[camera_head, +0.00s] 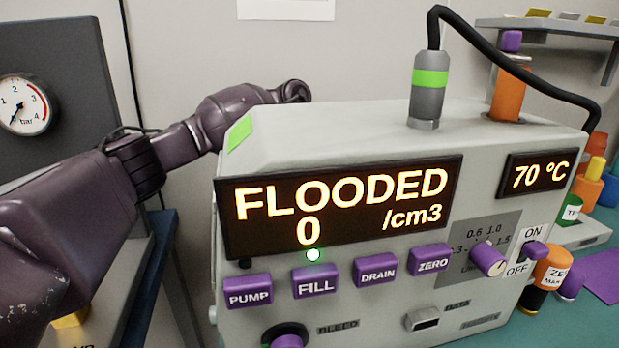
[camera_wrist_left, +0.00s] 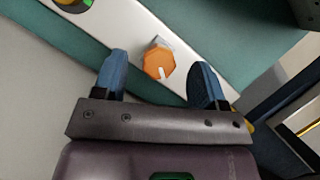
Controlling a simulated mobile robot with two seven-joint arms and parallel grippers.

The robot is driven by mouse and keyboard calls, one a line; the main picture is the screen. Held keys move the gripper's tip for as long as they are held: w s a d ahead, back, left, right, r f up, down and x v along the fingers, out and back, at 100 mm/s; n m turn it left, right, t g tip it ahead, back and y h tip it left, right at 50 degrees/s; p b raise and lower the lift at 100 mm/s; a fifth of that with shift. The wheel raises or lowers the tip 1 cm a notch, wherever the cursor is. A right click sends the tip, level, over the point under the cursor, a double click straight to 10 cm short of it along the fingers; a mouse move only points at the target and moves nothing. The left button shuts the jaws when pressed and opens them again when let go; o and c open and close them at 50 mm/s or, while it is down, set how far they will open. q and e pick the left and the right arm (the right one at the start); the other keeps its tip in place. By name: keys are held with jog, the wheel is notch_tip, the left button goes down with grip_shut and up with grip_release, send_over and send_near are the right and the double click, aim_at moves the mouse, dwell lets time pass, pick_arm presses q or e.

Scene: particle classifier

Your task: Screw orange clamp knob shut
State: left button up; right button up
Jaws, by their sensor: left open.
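The orange clamp knob (camera_wrist_left: 159,65) shows in the left wrist view, with a white pointer mark on its face. It sits on a pale grey bar (camera_wrist_left: 115,22). My left gripper (camera_wrist_left: 160,70) is open, with one blue finger on each side of the knob and a gap to it on both sides. In the head view my left arm (camera_head: 90,215) reaches in from the left and passes behind the particle counter (camera_head: 330,140). The counter hides the left gripper and the knob there. My right gripper is in neither view.
The counter's display (camera_head: 340,205) reads FLOODED, 0 /cm3, and the small one (camera_head: 537,173) reads 70 °C. A black cable (camera_head: 520,60) arches over its top. A pressure gauge (camera_head: 22,104) stands at the left. Orange and purple bottles crowd the right side.

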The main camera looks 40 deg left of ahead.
pick_arm(q)
notch_tip(320, 180, up, 18)
jog(key=p, duration=0.2)
jog(key=shift+p, duration=0.3)
jog(key=shift+f, duration=0.1)
